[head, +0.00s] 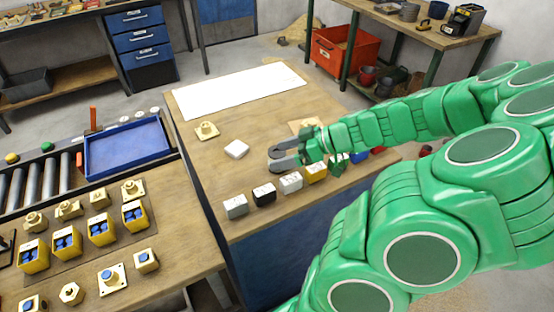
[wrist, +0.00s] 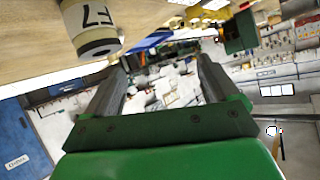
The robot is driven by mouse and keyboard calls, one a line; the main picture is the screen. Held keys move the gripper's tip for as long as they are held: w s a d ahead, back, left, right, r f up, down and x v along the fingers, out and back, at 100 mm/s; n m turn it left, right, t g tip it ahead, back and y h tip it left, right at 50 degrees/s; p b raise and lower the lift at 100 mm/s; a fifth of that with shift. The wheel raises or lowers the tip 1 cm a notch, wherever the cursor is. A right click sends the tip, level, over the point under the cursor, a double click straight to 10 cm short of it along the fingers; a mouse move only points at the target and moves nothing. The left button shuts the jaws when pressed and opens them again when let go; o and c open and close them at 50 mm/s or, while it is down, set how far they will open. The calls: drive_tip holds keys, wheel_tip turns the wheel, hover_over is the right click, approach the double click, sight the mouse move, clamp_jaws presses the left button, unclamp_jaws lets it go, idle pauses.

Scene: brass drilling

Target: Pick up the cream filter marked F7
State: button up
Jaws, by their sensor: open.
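A cream cylindrical filter marked F7 (wrist: 88,22) shows at the upper left of the wrist view, on the wooden table, with a dark band near its end. It lies outside my fingers, off to one side. In the head view a row of small marked blocks lines the table's front edge; I cannot tell for certain which is F7, though a whitish one (head: 290,183) sits just below my gripper. My gripper (head: 272,158) is open and empty, low over the table. Its two fingers (wrist: 162,62) stand apart in the wrist view with nothing between them.
The row also has grey (head: 236,206), black (head: 264,194) and yellow (head: 316,172) blocks. A white pad (head: 236,149) and a brass flanged part (head: 207,131) lie left of my gripper. A white sheet (head: 240,90) covers the back. A blue tray (head: 127,148) stands left.

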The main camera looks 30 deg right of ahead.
sight(283, 153)
drive_tip(key=d+f+t, duration=0.3)
drive_tip(key=d, duration=0.5)
drive_tip(key=shift+h, duration=0.5)
drive_tip(key=shift+x, duration=4)
drive_tip(key=shift+s+a+r, duration=0.1)
drive_tip(key=shift+a, duration=0.05)
drive_tip(key=c, duration=1.2)
drive_tip(key=shift+r, duration=0.1)
